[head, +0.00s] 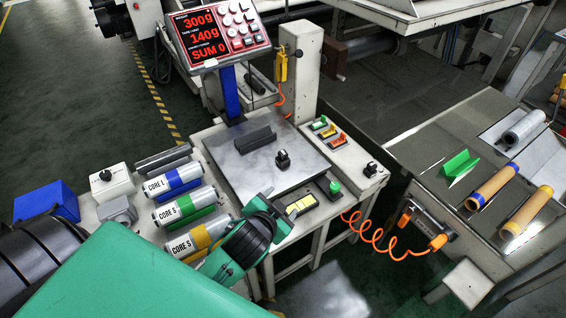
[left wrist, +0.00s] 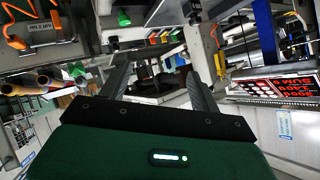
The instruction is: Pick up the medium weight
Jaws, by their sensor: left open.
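Two small dark weights show in the head view. One weight (head: 283,158) stands on the metal scale plate (head: 228,172); the other weight (head: 371,167) stands on the panel right of the plate. I cannot tell from their looks which is the medium one. My left gripper (head: 279,214) is over the front edge of the scale table, nearer than both weights. In the left wrist view its two dark fingers (left wrist: 160,84) are spread apart, with nothing visibly held. Dark shapes beyond the fingers are too small to name. My right gripper is not in view.
A dark angled block (head: 256,139) lies on the plate. Labelled core rolls (head: 183,209) lie left of the scale. The display (head: 205,35) stands behind it, reading 300g and 140g. An orange coiled cable (head: 385,243) hangs at right. A side table (head: 430,150) holds tubes.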

